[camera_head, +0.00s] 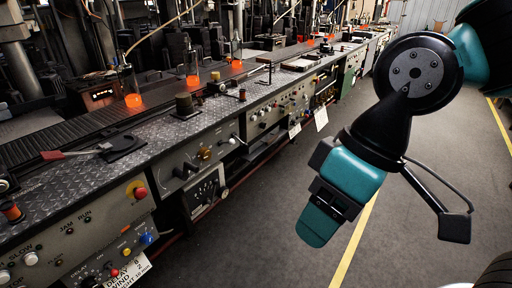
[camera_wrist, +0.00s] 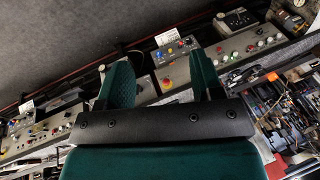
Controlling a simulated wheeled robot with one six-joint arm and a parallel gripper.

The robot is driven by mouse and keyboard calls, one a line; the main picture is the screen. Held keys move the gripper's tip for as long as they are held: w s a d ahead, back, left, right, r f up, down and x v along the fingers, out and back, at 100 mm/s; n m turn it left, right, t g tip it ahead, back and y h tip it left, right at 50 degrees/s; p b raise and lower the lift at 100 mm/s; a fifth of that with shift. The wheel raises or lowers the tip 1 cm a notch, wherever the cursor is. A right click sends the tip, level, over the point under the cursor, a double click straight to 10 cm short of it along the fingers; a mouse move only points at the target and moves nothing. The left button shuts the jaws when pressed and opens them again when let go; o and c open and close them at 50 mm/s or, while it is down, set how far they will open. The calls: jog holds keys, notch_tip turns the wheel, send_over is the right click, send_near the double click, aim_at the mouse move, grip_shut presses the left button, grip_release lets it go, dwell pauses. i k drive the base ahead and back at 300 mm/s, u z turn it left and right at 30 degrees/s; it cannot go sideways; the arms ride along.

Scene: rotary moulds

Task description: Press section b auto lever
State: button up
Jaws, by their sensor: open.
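Several grey control panels run along the front of the long machine; I cannot tell which part is the section b auto lever. The near panel (camera_head: 85,235) carries knobs and coloured buttons. The middle panel (camera_head: 212,150) has a black handle-like control (camera_head: 186,171) and a dial box (camera_head: 207,190) below it. My gripper (camera_head: 320,222) hangs over the aisle floor, right of the panels and apart from them. In the wrist view my gripper (camera_wrist: 163,88) has its two green fingers apart with nothing held. A panel with coloured buttons (camera_wrist: 174,52) shows beyond the gap.
A tread-plate deck (camera_head: 165,135) tops the panels and bears a red-handled tool (camera_head: 68,154). Glowing orange glass pieces (camera_head: 133,100) stand on the conveyor (camera_head: 60,135). White tags (camera_head: 320,118) hang from the panels. The grey floor (camera_head: 270,220) with a yellow line (camera_head: 352,245) is clear.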

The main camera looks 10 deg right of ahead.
aim_at(245, 145)
jog(key=u, duration=0.05)
jog(key=k, duration=1.35)
jog(key=u, duration=0.8)
jog(key=i, duration=1.85)
jog(key=z, duration=0.75)
